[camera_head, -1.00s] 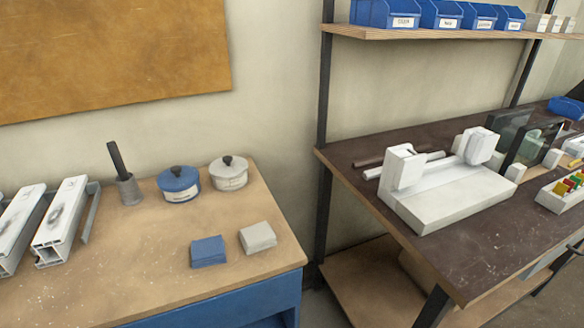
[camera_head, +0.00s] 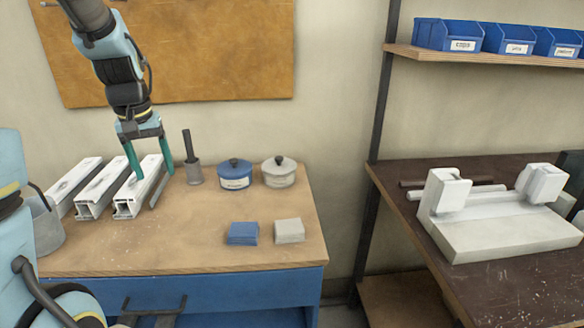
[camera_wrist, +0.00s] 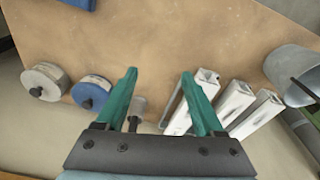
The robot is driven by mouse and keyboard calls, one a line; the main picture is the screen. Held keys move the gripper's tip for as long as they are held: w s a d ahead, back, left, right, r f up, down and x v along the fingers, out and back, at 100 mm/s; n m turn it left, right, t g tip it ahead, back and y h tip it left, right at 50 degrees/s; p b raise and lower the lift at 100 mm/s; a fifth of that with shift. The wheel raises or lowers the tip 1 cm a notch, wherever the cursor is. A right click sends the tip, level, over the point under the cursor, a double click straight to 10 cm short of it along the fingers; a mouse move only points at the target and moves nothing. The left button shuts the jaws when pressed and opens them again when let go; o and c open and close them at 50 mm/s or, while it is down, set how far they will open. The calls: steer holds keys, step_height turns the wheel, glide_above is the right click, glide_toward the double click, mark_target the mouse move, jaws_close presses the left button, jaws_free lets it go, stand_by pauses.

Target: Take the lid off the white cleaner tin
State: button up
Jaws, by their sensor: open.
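The white cleaner tin (camera_head: 279,178) stands upright at the back right of the wooden bench, with its lid on and a dark knob on top. In the wrist view the white tin (camera_wrist: 46,82) is at the far left, beside the blue tin (camera_wrist: 92,92). The blue tin (camera_head: 235,180) stands just left of it in the head view, also lidded. My gripper (camera_head: 151,174) is open and empty, with green fingers pointing down above the white profiles, well left of both tins. The fingers also show in the wrist view (camera_wrist: 160,75).
White profiles (camera_head: 97,195) lie on the bench's left side. A dark-handled brush or tool in a grey holder (camera_head: 194,172) stands between my gripper and the tins. Blue cloths (camera_head: 242,233) and grey cloths (camera_head: 289,231) lie in front. A white clamp fixture (camera_head: 505,232) is on the right table.

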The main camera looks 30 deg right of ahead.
steer(key=w+d+r+m, duration=0.1)
steer(key=w+d, duration=0.3)
steer(key=d, duration=0.4)
steer(key=w+d+m, duration=0.1)
steer(key=w+d, duration=0.2)
steer(key=d, duration=0.6)
steer(key=m+p, duration=0.1)
steer(key=m, duration=0.2)
glide_above(279, 158)
steer(key=f, duration=0.4)
steer(key=shift+s+d+f, duration=0.1)
steer(key=shift+s+f, duration=0.1)
steer(key=shift+s, duration=0.15)
steer(key=shift+w+f+p, duration=0.2)
steer(key=shift+f+p, duration=0.65)
steer(key=shift+f, duration=0.6)
steer(key=shift+w+f+p, duration=0.2)
steer(key=shift+f+p, duration=0.65)
steer(key=shift+f, duration=0.55)
jaws_close()
